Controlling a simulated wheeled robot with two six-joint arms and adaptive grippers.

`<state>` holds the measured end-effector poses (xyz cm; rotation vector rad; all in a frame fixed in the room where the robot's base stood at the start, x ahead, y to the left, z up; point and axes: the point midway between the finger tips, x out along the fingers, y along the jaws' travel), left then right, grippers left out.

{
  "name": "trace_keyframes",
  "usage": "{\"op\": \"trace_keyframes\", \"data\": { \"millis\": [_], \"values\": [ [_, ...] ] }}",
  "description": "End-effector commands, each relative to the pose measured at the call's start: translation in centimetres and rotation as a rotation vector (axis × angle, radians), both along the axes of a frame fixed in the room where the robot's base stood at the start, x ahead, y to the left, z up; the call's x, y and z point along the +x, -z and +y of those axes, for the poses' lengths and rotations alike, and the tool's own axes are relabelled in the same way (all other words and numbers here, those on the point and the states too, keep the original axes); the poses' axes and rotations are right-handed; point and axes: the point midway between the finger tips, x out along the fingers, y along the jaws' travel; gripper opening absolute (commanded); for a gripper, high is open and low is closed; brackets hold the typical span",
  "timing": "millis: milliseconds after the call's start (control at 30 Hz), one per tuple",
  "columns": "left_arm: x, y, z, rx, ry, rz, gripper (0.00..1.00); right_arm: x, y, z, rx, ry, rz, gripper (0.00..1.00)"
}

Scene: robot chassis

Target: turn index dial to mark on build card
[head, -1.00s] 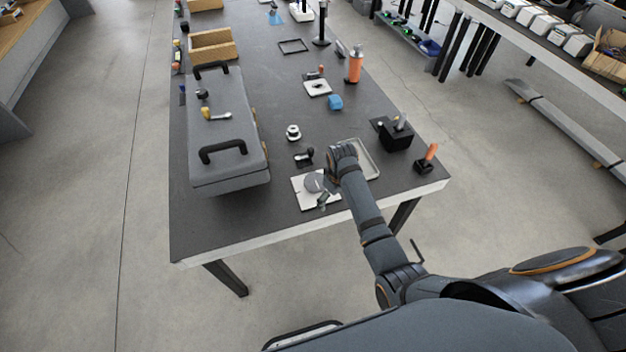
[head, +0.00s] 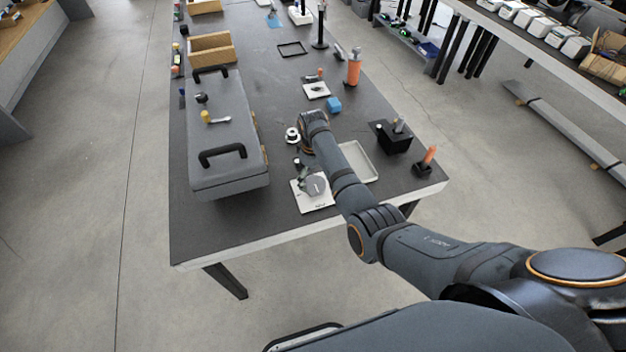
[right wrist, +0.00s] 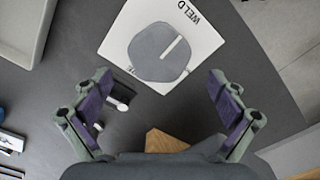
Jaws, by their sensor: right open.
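The index dial is a grey, many-sided disc with a pale pointer line, on a white plate. In the right wrist view the dial (right wrist: 158,52) sits near the top centre, its line slanting up to the right, and the plate (right wrist: 198,30) reads "WELD". In the head view the dial (head: 317,186) and plate (head: 318,205) lie near the table's front edge. My right gripper (right wrist: 160,82) is open and empty, its fingers apart below the dial in the wrist view. In the head view my right gripper (head: 304,180) is beside the dial, partly hidden by the wrist. I cannot identify a separate build card.
A grey case (head: 225,150) with black handles stands left of the plate. A shallow tray (head: 372,172) lies to the right, partly behind my arm. A black block (head: 392,138) and an orange-handled item (head: 427,158) stand further right. The table's front left is clear.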

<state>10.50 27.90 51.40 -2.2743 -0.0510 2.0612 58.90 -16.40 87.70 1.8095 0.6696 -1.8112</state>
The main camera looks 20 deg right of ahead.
Motion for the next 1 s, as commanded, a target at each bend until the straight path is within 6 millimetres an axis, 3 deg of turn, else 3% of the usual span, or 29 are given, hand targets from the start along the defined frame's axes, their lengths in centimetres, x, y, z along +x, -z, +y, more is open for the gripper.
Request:
{"op": "trace_keyframes", "data": {
  "millis": [200,500,900,1000],
  "values": [
    [0.1,0.1,0.0,0.0,0.0,-0.003,0.4,0.0,2.7,0.0,0.0,0.0,0.0,0.96],
    [0.2,0.1,0.0,0.001,0.0,-0.003,0.4,0.0,3.1,0.0,0.0,0.001,-0.001,0.96],
    [0.2,0.1,0.0,0.001,0.0,-0.003,0.4,0.0,3.1,0.0,0.0,0.001,-0.001,0.43],
    [0.2,0.1,0.0,0.001,0.0,-0.003,0.4,0.0,3.0,0.0,0.0,0.002,-0.001,0.42]
  ]
}}
